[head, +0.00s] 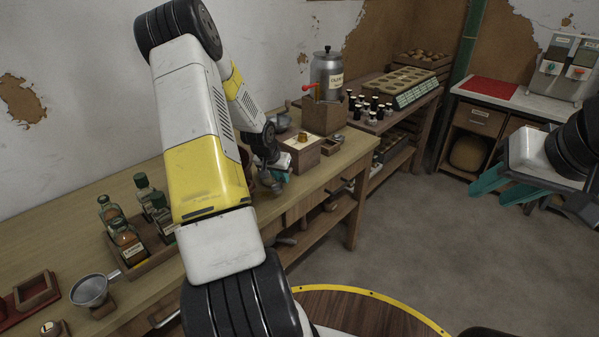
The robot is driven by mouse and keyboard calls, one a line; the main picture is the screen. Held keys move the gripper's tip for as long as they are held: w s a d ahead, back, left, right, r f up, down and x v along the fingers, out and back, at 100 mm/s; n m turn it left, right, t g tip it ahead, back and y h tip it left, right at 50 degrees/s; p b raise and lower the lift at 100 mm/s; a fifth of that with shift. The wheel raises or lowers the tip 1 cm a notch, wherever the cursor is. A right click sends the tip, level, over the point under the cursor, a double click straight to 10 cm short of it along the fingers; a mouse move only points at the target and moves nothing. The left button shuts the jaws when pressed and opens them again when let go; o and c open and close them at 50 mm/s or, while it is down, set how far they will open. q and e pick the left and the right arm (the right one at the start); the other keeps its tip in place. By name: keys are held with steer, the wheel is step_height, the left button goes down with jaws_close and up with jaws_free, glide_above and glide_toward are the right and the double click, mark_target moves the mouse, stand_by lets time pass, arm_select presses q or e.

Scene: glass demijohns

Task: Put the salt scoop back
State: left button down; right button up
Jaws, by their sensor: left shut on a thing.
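My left gripper (270,172) is over the long wooden bench, partly hidden behind my own arm. It is shut on a small greyish metal thing, which looks like the salt scoop (277,185); its shape is mostly hidden. Just right of the gripper stands a wooden box (306,160) with a pale top and a small brass-coloured piece on it. My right gripper (488,192), with teal fingers, is at the right, over the floor; its fingers look apart and nothing shows between them.
Dark vials (371,107) stand on the far bench.

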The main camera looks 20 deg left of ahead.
arm_select(q)
steer(key=shift+f, duration=1.35)
steer(key=shift+f, duration=0.1)
steer(key=c, duration=1.6)
jaws_free()
steer(key=v, duration=1.2)
steer(key=s+d+r+y, duration=0.1)
steer(key=s+d+r, duration=0.3)
steer(key=d+r, duration=0.4)
steer(key=s+d+r+h, duration=0.1)
steer(key=s+d+r, duration=0.5)
steer(key=s, duration=0.4)
steer(key=s+d+r+h, duration=0.1)
steer(key=s+d+r, duration=0.6)
steer(key=s, duration=0.3)
steer(key=shift+s+d+r+m+t+h, duration=0.3)
steer(key=shift+r+m+t+h, duration=0.1)
steer(key=shift+r, duration=0.4)
